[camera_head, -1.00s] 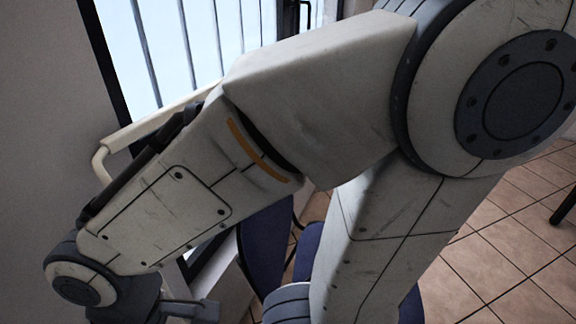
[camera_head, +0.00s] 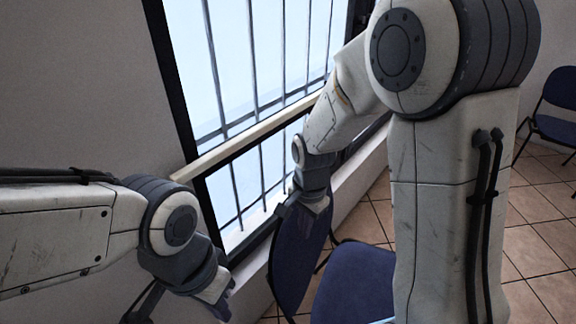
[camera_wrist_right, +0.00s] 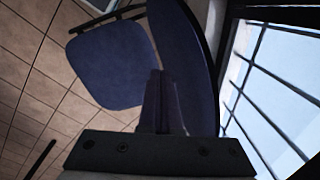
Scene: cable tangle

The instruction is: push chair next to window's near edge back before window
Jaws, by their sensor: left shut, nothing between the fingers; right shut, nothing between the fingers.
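A blue chair with a dark frame stands beside the window, its backrest (camera_head: 298,258) close to the wall and its seat (camera_head: 352,282) to the right of it. The barred window (camera_head: 285,50) fills the upper middle. My right gripper (camera_head: 316,203) is shut at the top of the backrest, with nothing seen between its fingers; I cannot tell whether it touches. In the right wrist view, the shut fingers (camera_wrist_right: 162,88) overlap the blue backrest (camera_wrist_right: 190,55), and the seat (camera_wrist_right: 112,65) lies left. My left gripper (camera_head: 222,300) is shut and empty near the wall, left of the chair.
A cream rail (camera_head: 240,138) runs across the window. Below it is a pale wall ledge (camera_head: 350,185). Another blue chair (camera_head: 560,110) stands at the far right. The tiled floor (camera_head: 535,245) between is clear. My right arm hides part of the seat.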

